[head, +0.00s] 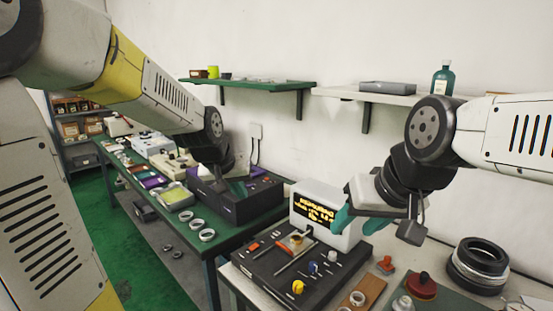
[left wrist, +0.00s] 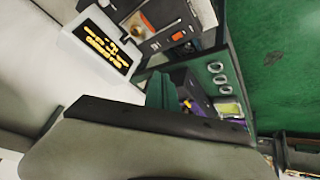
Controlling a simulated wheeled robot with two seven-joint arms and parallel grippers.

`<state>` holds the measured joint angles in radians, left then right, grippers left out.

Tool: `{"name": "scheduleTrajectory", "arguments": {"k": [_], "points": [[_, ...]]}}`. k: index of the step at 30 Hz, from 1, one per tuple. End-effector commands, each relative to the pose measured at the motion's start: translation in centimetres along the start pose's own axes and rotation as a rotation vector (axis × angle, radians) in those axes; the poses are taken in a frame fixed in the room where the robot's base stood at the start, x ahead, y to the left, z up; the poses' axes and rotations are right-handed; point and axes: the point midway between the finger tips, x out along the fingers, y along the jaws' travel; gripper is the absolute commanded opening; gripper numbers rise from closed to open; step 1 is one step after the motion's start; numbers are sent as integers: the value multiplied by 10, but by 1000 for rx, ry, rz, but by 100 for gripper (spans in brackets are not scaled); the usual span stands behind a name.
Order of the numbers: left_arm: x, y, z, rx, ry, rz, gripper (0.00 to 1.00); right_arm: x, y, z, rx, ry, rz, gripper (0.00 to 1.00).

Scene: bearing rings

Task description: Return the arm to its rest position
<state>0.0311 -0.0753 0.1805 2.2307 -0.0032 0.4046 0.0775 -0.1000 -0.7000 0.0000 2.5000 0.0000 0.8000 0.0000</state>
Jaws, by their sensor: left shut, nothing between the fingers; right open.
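My left arm reaches in from the left, and my left gripper (head: 237,186) hangs over the dark box on the green table. It is shut with nothing in it; its teal finger also shows in the left wrist view (left wrist: 161,90). My right gripper (head: 348,218) has teal fingers and is in front of the white display box (head: 313,208). It is open and empty. Bearing rings (head: 207,235) lie on the front edge of the green table, apart from both grippers; they also show in the left wrist view (left wrist: 220,79).
A dark control panel (head: 290,265) with knobs stands on the near bench below my right gripper. Stacked dark rings (head: 478,263) stand at the right. A dark box (head: 235,205) stands below my left gripper. Shelves (head: 255,84) line the wall above.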

Motion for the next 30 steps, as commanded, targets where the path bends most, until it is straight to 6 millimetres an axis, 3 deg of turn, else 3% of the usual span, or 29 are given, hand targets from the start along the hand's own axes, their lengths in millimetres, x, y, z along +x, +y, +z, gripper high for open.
{"name": "scheduleTrajectory", "arguments": {"k": [1,6,12,19,30], "points": [[-22,-2,10,8,5,-10,0,0,0,0,0,0,0,48],[-79,-12,52,21,-8,-32,0,0,0,0,0,0,0,48],[-126,-20,106,25,-23,-30,0,0,0,0,0,0,0,48],[-148,-24,142,26,-36,-16,0,0,0,0,0,0,0,48],[-149,-24,146,26,-39,-14,0,0,0,0,0,0,0,48]]}}
